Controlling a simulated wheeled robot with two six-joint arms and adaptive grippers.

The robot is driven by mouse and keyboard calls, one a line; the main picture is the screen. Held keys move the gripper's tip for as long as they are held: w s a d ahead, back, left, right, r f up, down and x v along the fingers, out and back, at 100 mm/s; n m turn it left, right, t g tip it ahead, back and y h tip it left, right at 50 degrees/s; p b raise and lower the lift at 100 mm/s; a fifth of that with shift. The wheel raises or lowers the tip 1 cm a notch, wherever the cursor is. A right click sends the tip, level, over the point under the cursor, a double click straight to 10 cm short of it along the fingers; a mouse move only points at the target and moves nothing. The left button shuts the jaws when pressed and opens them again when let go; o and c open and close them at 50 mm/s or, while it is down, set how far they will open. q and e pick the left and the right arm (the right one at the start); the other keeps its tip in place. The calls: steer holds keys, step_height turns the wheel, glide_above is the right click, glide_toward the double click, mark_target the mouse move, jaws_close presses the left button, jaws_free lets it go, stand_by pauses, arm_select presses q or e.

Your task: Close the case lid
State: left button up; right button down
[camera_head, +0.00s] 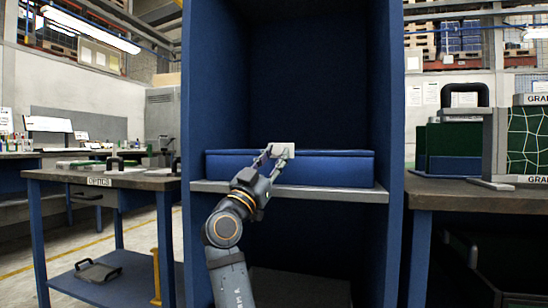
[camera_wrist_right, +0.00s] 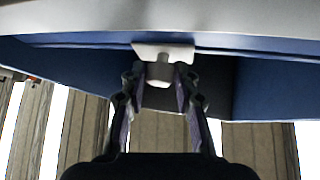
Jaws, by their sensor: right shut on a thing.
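The blue case (camera_head: 335,172) lies on a grey shelf inside a tall blue cabinet. Its lid (camera_head: 340,153) is down flat over the body, with a thin dark seam at the front; whether it is fully seated I cannot tell. A pale tab with a short knob (camera_wrist_right: 160,70) sticks out at the front middle; the tab's plate (camera_head: 284,149) also shows in the head view. My right gripper (camera_head: 275,157) reaches up to it from the front. In the right wrist view its fingers (camera_wrist_right: 160,80) are on either side of the knob. My left gripper is out of view.
The cabinet's side walls (camera_head: 386,110) stand close on both sides of the case. The shelf edge (camera_head: 320,193) runs just below it. A workbench (camera_head: 100,181) is at the left, and another bench with a grey-handled stand (camera_head: 490,140) is at the right.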

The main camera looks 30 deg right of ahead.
steer(key=shift+w+d+f+g, duration=0.15)
steer(key=shift+f+g, duration=0.15)
steer(key=shift+f, duration=0.2)
steer(key=c, duration=1.3)
jaws_free()
steer(key=shift+o, duration=1.2)
steer(key=shift+w+d+f, duration=0.15)
steer(key=shift+r, duration=0.2)
steer(key=v, duration=0.7)
steer(key=shift+s+a, duration=0.25)
steer(key=shift+a, duration=0.05)
steer(key=shift+f, duration=0.15)
